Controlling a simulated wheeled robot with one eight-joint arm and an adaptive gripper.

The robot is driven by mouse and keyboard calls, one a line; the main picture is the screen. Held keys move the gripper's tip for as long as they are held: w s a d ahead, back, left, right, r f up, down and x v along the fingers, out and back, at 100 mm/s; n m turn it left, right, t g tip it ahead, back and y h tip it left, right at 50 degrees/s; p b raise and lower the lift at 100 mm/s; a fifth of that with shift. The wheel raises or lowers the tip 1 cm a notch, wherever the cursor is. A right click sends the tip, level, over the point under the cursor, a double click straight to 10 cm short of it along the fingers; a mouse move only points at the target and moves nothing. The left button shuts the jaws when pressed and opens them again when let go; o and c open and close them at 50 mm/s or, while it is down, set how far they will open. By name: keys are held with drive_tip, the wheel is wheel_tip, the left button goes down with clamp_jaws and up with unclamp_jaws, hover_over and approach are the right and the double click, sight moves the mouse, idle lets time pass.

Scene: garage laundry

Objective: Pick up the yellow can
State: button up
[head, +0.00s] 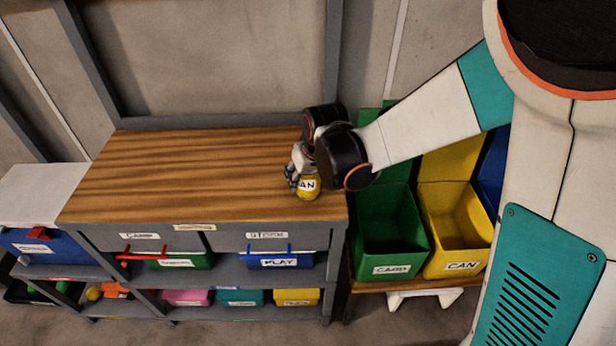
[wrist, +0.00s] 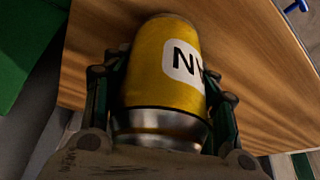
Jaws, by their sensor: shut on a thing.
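The yellow can (head: 308,187) is at the right end of the wooden bench top (head: 190,170), close to its front right corner. It has a white label with dark letters and a silver end. My gripper (head: 298,178) is shut on the can, with fingers on both sides of it. In the wrist view the can (wrist: 165,75) fills the middle, between the fingers of my gripper (wrist: 163,105). I cannot tell whether the can touches the wood or is just above it.
A green bin (head: 390,215) and a yellow bin labelled CAN (head: 455,225) stand right of the bench on a low stand. Shelves with small labelled boxes (head: 280,260) are under the bench top. The rest of the bench top is clear. A wall is behind.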

drive_tip(key=shift+r, duration=0.15)
wheel_tip(320, 180, up, 20)
drive_tip(key=p, duration=1.4)
